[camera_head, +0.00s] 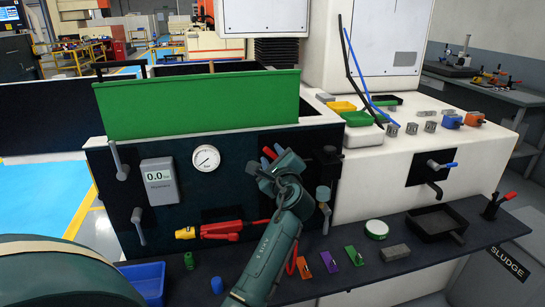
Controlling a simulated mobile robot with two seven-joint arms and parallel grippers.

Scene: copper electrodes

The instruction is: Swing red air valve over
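A red valve lever (268,153) shows on the dark front panel of the machine, right of the round pressure gauge (206,158). A blue lever (278,149) stands close to its right. My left gripper (274,172) is at the panel, just below and in front of the two levers, and covers their lower parts. Its fingers are small and dark against the panel, so I cannot tell whether they are open or shut, or whether they touch the red lever. My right gripper is not in view.
A digital readout box (160,181) and grey levers are on the panel's left. A red and yellow tool (215,230) lies below the gauge. The dark shelf (330,262) holds a blue bin (145,279), coloured pieces and a black tray (436,222). A green panel (200,103) stands above.

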